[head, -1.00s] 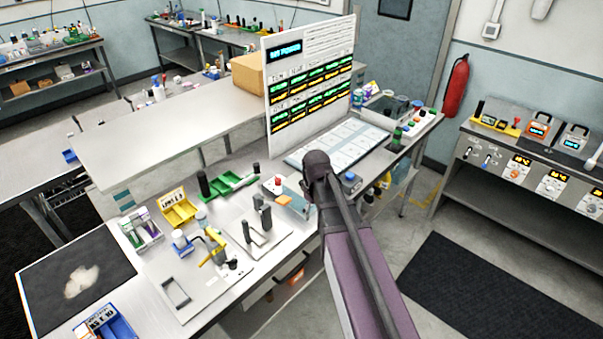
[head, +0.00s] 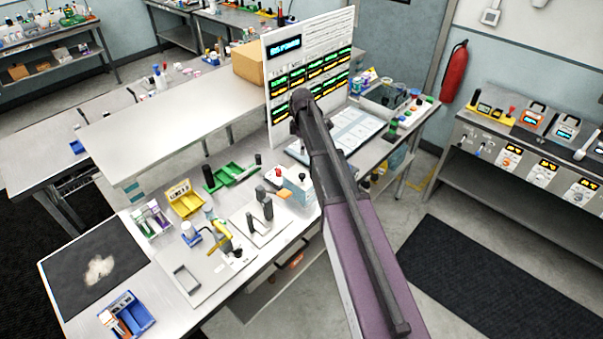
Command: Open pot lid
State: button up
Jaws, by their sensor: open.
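I cannot surely tell which thing is the pot or its lid. A small pale jar with blue on it (head: 190,236) stands on the workbench at the lower left, beside a yellow-handled tool (head: 223,240). To its right, upright dark grey parts (head: 262,202) stand on a light metal plate (head: 285,230). A grey box with a red knob (head: 298,186) stands close to my arm. My arm reaches up from the bottom right to the middle of the head view. My gripper does not show; its end is out of sight.
A tall display panel (head: 283,50) stands at the back of the bench (head: 170,262). Green (head: 230,175) and yellow trays (head: 186,202), a dark mat (head: 75,285) and a blue bin (head: 130,315) lie around. A dark floor mat (head: 480,275) is at right.

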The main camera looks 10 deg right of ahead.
aim_at(302, 175)
jog(key=shift+f, duration=0.25)
notch_tip(302, 175, down, 13)
jog(key=b, duration=1.3)
jog(key=shift+f+b, duration=0.2)
jog(key=shift+b, duration=0.2)
grip_shut()
